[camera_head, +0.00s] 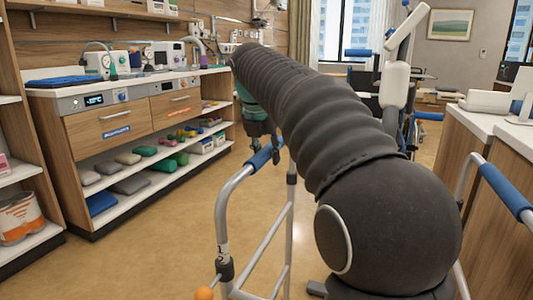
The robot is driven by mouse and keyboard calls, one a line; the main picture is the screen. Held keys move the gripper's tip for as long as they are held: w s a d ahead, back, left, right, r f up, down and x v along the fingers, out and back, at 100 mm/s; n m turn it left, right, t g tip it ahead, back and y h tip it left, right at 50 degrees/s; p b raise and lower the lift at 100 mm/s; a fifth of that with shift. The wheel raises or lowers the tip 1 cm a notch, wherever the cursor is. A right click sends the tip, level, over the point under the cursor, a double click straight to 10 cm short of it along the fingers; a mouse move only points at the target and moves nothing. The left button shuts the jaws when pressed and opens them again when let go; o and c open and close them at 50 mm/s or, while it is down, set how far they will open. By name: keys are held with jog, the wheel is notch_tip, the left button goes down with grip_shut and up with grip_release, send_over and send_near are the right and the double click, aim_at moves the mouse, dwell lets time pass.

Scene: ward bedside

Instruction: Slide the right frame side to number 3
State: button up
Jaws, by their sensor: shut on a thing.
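A grey metal walking frame stands in front of me. Its left-hand side in the picture (222,215) has a blue hand grip (262,157), a dark collar on the leg and an orange knob (204,293) low down. Its right-hand side (464,180) has another blue grip (505,188). My gripper (263,140) is at the far end of my dark ribbed arm, shut on the left-hand blue grip. My arm hides the middle of the frame.
A wooden cabinet (125,100) with medical devices and open shelves stands at the left. A wooden counter (505,150) stands close at the right. A white and blue apparatus (396,80) stands behind my arm. The floor (150,255) between frame and cabinet is clear.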

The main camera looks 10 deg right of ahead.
jog(key=shift+r+p, duration=1.35)
jog(key=o, duration=1.3)
jog(key=shift+f, duration=0.1)
jog(key=p+v, duration=0.6)
jog(key=v, duration=0.1)
jog(key=shift+p, duration=0.35)
